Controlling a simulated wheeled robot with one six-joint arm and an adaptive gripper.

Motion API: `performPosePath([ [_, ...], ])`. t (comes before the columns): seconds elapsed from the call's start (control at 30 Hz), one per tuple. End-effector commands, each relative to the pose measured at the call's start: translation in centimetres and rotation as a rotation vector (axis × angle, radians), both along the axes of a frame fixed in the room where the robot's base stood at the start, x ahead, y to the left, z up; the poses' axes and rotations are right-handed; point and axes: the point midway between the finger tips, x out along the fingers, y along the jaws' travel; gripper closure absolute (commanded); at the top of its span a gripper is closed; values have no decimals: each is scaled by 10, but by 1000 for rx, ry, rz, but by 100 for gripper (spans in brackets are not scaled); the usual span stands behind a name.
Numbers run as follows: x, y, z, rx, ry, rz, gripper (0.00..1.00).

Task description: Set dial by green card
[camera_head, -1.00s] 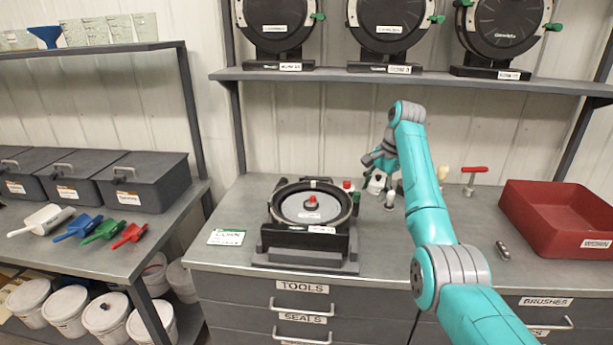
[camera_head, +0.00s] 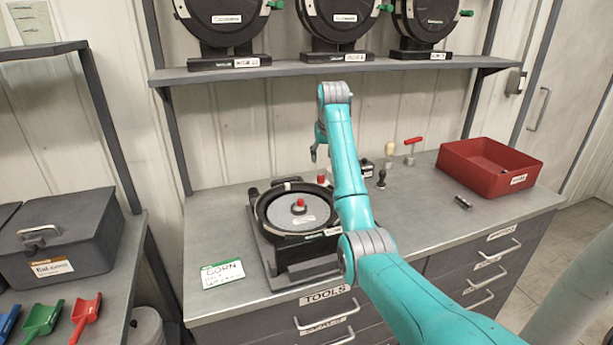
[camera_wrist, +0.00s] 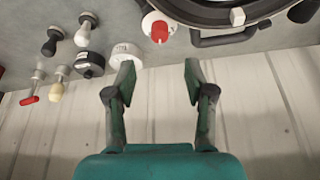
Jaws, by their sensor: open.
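The green-edged card (camera_head: 222,273) lies on the bench left of the seed meter; its top line reads CORN, and the smaller lines are hard to read. The black round seed meter (camera_head: 276,245) holds a grey disc with a red-topped knob (camera_head: 299,204) at its centre. A white round part with a red knob (camera_wrist: 160,30) sits beside the meter's rim; its red top shows in the head view (camera_head: 321,179). I cannot tell which is the dial. My gripper (camera_wrist: 158,75) is open and empty, above the back of the bench, near the white-and-red part but apart from it.
Behind the meter stand a white cylinder (camera_wrist: 125,54), a black round part (camera_wrist: 90,64) and several small-handled tools. A red bin (camera_head: 455,160) and a metal cylinder (camera_head: 463,202) are at the right. A shelf (camera_head: 330,70) with several meters hangs above. The bench's front right is clear.

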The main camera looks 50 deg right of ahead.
Motion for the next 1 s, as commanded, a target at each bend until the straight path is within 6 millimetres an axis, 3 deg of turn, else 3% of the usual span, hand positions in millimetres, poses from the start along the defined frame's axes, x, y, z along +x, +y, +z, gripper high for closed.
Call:
performPosePath([
  [0.53,24,-21,-80,3,1,-1,46],
  [0.73,29,-25,-92,2,1,-1,46],
  [1.0,29,-26,-94,2,0,-1,46],
])
